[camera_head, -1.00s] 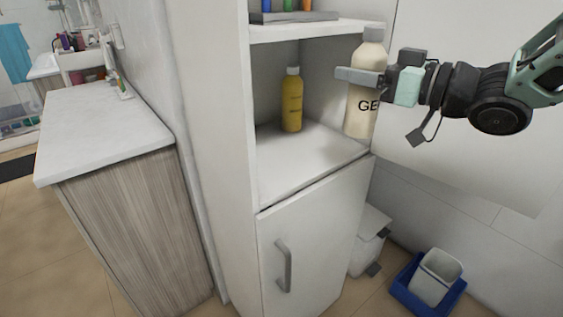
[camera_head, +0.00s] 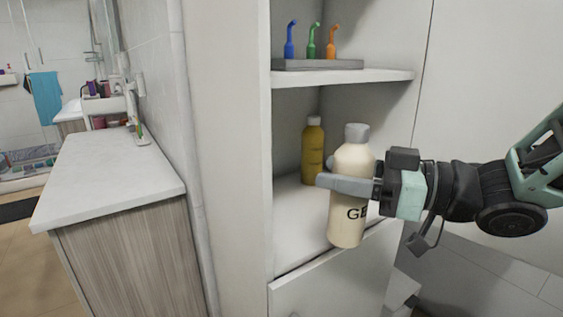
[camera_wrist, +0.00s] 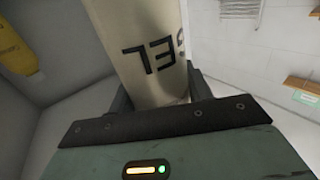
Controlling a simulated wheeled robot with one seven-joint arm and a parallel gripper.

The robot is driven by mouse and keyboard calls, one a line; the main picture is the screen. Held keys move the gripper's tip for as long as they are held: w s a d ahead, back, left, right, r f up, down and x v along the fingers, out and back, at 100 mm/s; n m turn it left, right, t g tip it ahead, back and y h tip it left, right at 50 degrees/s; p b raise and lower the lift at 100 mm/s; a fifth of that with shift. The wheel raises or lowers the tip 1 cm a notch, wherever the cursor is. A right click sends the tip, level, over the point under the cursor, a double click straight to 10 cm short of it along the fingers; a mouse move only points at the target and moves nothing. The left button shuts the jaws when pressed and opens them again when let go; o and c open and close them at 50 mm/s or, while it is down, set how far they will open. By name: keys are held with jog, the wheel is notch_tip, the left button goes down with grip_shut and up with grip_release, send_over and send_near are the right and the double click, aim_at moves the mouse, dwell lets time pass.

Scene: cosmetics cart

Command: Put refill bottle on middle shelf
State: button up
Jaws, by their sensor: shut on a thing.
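A cream refill bottle (camera_head: 350,222) with a grey cap and dark letters is upright, a little tilted, in front of the open middle shelf (camera_head: 297,222). My gripper (camera_head: 345,186) is shut around its middle, coming from the right. In the wrist view the bottle (camera_wrist: 145,50) stands between the fingers with its dark letters towards the camera. The bottle's base overlaps the shelf's front edge in the head view; I cannot tell whether it touches.
A yellow bottle (camera_head: 313,150) stands at the back of the middle shelf. The upper shelf (camera_head: 345,77) carries a grey tray (camera_head: 335,65) with blue, green and orange pumps. A closed cabinet door (camera_head: 330,290) lies below. A white counter (camera_head: 110,175) is at the left.

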jog(key=w+a, duration=0.9)
jog(key=w, duration=0.3)
notch_tip(320, 180, down, 7)
jog(key=w, duration=0.1)
jog(key=shift+f, duration=0.2)
jog(key=o, duration=1.2)
